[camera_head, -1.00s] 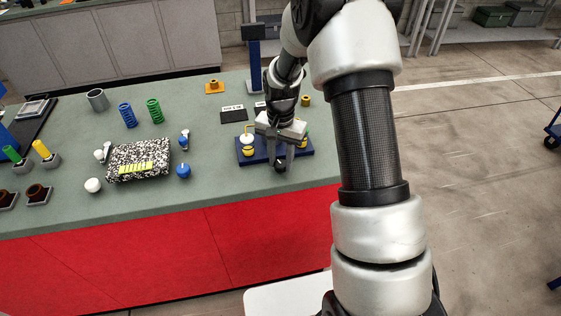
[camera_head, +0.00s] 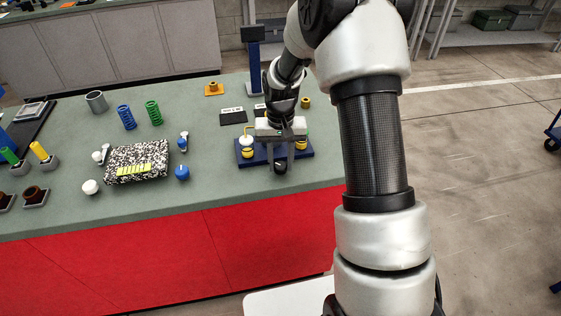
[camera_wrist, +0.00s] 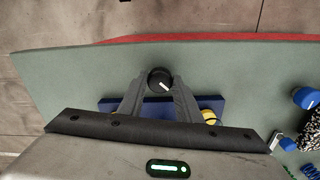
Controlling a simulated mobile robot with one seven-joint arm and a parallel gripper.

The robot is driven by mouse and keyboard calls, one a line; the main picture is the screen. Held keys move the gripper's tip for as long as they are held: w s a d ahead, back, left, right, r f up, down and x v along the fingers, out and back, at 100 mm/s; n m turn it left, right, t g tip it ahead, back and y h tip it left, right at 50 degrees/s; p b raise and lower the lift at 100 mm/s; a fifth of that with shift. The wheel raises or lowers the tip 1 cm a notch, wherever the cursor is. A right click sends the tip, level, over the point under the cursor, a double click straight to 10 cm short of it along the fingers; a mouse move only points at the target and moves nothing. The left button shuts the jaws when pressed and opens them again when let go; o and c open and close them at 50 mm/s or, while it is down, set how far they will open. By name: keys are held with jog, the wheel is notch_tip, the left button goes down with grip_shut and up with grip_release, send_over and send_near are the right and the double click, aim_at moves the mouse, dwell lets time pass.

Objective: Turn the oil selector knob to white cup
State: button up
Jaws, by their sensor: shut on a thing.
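The black selector knob (camera_wrist: 159,79) has a white pointer line, which slants toward the lower right in the wrist view. My gripper (camera_wrist: 158,88) has one finger on each side of the knob and is shut on it. In the head view my gripper (camera_head: 280,152) is over the front middle of the dark blue base (camera_head: 264,159) and hides part of it. A white round part (camera_head: 246,139) stands at the base's left, above a yellow piece (camera_head: 248,153). Another yellow piece (camera_head: 301,145) is at its right. I cannot make out lettering for the knob positions.
Dark label plates (camera_head: 233,117) lie behind the base. A blue post (camera_head: 253,60) stands farther back. A speckled block (camera_head: 136,162), a blue knob (camera_head: 182,173) and a white ball (camera_head: 90,187) are to the left. The green bench top (camera_head: 215,190) is clear in front.

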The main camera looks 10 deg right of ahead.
aim_at(281, 165)
jog(key=o, duration=1)
jog(key=shift+r, duration=0.1)
notch_tip(281, 165, up, 17)
jog(key=shift+r, duration=0.15)
